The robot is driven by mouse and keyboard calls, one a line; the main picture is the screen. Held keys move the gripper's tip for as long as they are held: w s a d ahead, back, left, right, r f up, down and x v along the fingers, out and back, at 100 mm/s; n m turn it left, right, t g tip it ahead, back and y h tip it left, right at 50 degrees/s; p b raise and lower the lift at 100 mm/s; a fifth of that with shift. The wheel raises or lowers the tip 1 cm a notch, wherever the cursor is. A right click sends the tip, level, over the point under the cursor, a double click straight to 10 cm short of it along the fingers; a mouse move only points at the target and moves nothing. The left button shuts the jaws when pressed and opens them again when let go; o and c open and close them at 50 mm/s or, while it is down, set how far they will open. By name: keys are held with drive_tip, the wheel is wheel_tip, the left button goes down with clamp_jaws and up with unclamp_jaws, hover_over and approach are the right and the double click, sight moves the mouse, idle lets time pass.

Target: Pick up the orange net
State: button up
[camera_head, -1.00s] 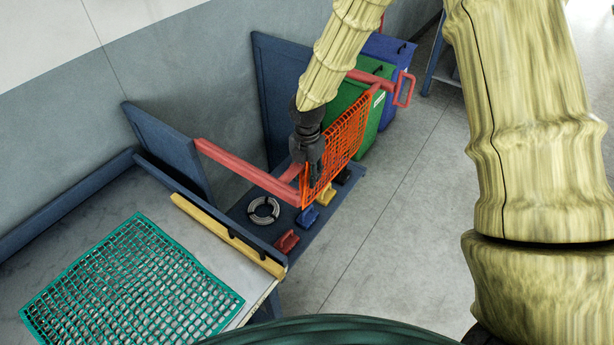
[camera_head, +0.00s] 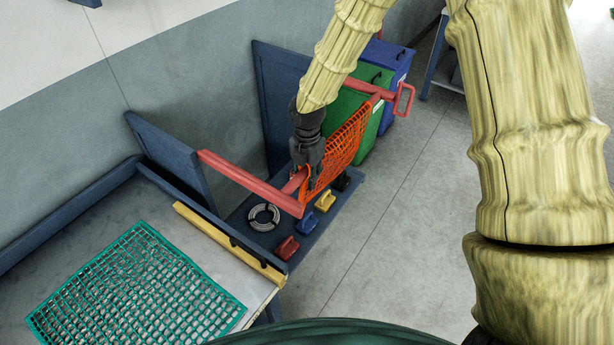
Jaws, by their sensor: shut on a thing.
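The orange net (camera_head: 342,147) hangs upright as a meshed sheet beside the red rail, in the middle of the head view. My gripper (camera_head: 307,172) is at the net's left edge, shut on it. The fingers are dark and small here, and my wrist hides part of the net's upper left side. The net's lower edge is above the blue shelf.
A red rail (camera_head: 245,180) runs past the gripper. The blue shelf below holds a coil (camera_head: 263,217) and several small coloured blocks, one yellow (camera_head: 325,201). Green (camera_head: 376,82) and blue (camera_head: 391,57) bins stand behind. A green net (camera_head: 137,289) lies on the table at left. Floor at right is clear.

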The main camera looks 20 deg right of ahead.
wheel_tip(320, 180, up, 9)
drive_tip(key=p, duration=0.6)
drive_tip(key=shift+a, duration=0.1)
clamp_jaws()
wheel_tip(320, 180, up, 18)
drive_tip(key=p, duration=0.1)
